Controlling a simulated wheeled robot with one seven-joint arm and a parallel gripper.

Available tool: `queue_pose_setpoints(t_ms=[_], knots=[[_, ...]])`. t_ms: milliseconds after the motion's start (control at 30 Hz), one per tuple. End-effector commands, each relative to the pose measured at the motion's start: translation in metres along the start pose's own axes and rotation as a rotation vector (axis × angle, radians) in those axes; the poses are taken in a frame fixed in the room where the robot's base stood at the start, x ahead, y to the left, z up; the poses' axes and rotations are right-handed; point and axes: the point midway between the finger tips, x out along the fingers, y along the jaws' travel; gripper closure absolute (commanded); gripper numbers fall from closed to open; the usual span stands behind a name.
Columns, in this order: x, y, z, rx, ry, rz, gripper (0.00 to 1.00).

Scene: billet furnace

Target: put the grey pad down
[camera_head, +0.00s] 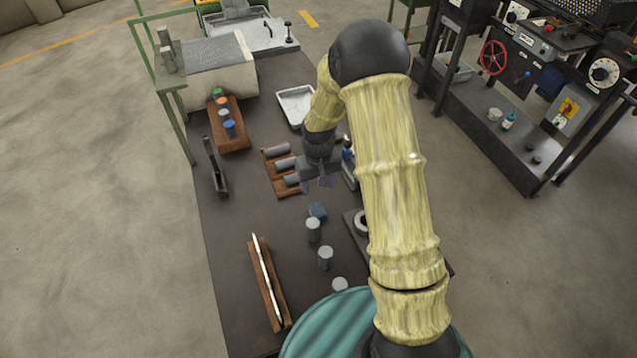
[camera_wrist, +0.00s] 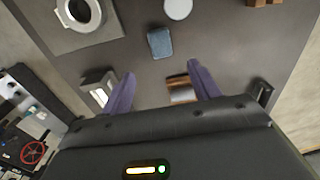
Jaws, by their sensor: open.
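The grey pad (camera_head: 317,210) looks blue-grey and lies flat on the dark table, close to a grey cylinder. It also shows in the wrist view (camera_wrist: 160,42), just beyond the fingertips and in line with the gap between them. My gripper (camera_head: 319,183) has purple fingers and is spread open with nothing between them. In the wrist view my gripper (camera_wrist: 161,72) is apart from the pad. In the head view it hangs over the table on the far side of the pad, near the wooden rack.
Several grey cylinders (camera_head: 325,258) stand on the near table. A wooden rack (camera_head: 283,170) with lying cylinders is just left of my gripper. A block with a white ring (camera_wrist: 82,14) is beside the pad. A white tray (camera_head: 296,106) lies farther back.

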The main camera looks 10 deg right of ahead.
Motion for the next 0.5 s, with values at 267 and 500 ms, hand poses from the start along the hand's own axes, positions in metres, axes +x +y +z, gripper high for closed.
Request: queue_pose_setpoints(t_ms=[267, 500], knots=[[0.000, 0.000, 0.000, 0.001, 0.001, 0.000, 0.39], [-0.034, 0.006, 0.017, 0.023, 0.031, 0.009, 0.39]])
